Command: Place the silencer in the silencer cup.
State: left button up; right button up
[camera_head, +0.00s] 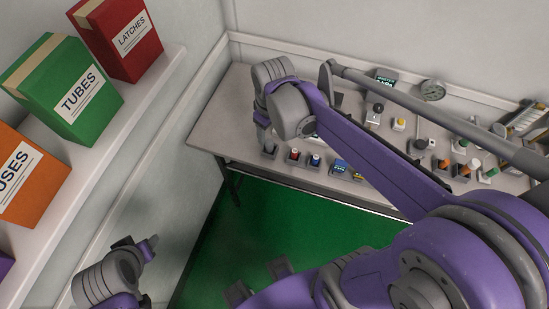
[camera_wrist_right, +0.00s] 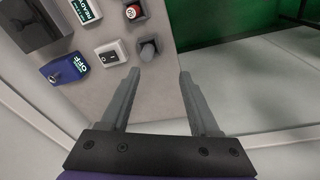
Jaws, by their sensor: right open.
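I cannot surely tell which piece is the silencer. A small grey holder with a rounded grey piece (camera_wrist_right: 148,49) in or on it stands nearest the table's end in the right wrist view; the same holder seems to show in the head view (camera_head: 269,151). Whether this is the silencer cup is not clear. My right gripper (camera_wrist_right: 158,73) is open and empty, with its fingers over the table's end, just short of that holder. In the head view its wrist hangs over the table's left end. My left gripper (camera_head: 137,247) is low at the left, away from the table; its jaws are unclear.
The grey table (camera_head: 222,125) carries several small parts. A wall stands beside the table's end. A shelf (camera_head: 135,108) with boxes is at left.

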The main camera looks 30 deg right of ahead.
jog(key=s+a+f+m+t, duration=0.2)
jog(key=s+a+m+t, duration=0.1)
jog(key=s, duration=0.8)
jog(key=shift+a+m+t, duration=0.3)
jog(key=shift+a+t, duration=0.2)
jog(key=shift+a, duration=0.25)
